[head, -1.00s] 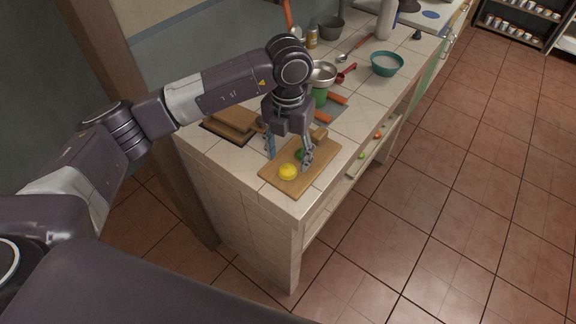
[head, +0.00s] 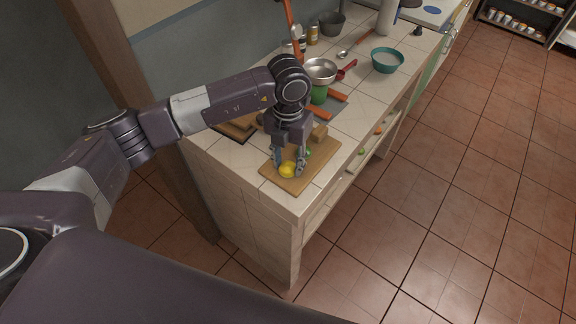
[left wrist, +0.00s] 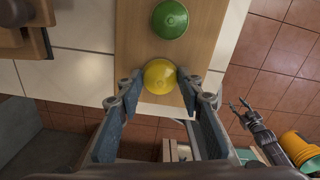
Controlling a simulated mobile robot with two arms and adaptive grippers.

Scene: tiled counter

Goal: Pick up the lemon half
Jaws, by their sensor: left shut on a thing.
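The yellow lemon half (head: 287,171) is on the near end of the wooden cutting board (head: 296,184). It also shows in the left wrist view (left wrist: 160,75), dome up. My left gripper (head: 288,167) points down over the board, its fingertips on either side of the lemon half, shut on it. In the left wrist view, my left gripper's fingertips (left wrist: 159,84) flank the lemon half. My right gripper (left wrist: 238,104) shows small at the right of that view, off the counter, with its fingers apart.
A green half fruit (left wrist: 170,19) lies on the board beyond the lemon half. A brown block (head: 319,133) is at the board's far end. A metal bowl (head: 320,70), a teal bowl (head: 387,60) and orange-handled tools stand farther back. The counter's front edge is close to the board.

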